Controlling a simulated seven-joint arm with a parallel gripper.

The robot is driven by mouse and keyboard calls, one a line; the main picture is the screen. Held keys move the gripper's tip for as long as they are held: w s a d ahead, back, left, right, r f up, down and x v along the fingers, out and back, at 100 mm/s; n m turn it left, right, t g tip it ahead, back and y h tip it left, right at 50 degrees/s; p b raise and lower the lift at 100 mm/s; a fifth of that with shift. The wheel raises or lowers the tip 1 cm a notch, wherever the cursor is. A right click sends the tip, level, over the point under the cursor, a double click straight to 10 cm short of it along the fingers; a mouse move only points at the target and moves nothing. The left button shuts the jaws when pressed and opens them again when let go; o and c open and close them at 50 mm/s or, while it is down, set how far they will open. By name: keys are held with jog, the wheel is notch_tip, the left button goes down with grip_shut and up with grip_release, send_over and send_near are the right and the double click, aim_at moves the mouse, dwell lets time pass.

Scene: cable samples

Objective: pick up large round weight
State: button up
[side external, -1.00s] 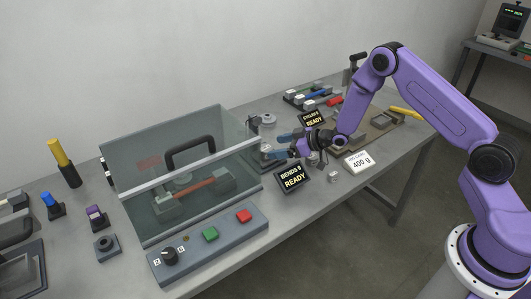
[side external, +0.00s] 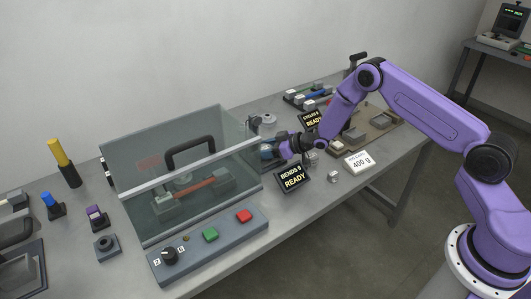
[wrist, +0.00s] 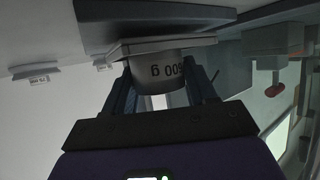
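In the wrist view a round grey weight (wrist: 158,72) shows, with an upside-down label that seems to read 500 g. A flat plate (wrist: 165,45) lies against its far face, in a picture that looks inverted. The two dark fingers of my gripper (wrist: 160,88) stand on either side of the weight, close to its sides. I cannot tell whether they press on it. In the side view my gripper (side external: 272,151) is low over the table at the right end of the clear box; its fingertips and the weight there are mostly hidden.
The clear box (side external: 140,205) with a black handle (side external: 190,150) stands close left of my gripper. A 400 g card (side external: 360,162) and small blocks (side external: 333,176) lie to the right.

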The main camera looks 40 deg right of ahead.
aim_at(266, 148)
grip_shut()
jog(key=shift+r, duration=0.4)
jog(key=r, duration=0.3)
jog(key=shift+s+r, duration=0.15)
jog(key=shift+s, duration=0.1)
jog(key=s+d+r+m+t+h, duration=0.1)
jog(key=s+d+r+m+h, duration=0.2)
jog(key=s, duration=0.6)
jog(key=s+d+r+m+t+h, duration=0.1)
jog(key=s+d+r+m+h, duration=0.1)
jog(key=s+r, duration=0.5)
jog(key=shift+s+d+r+m+h, duration=0.25)
jog(key=shift+s+d+m+h, duration=0.15)
jog(key=shift+s+m+h, duration=0.6)
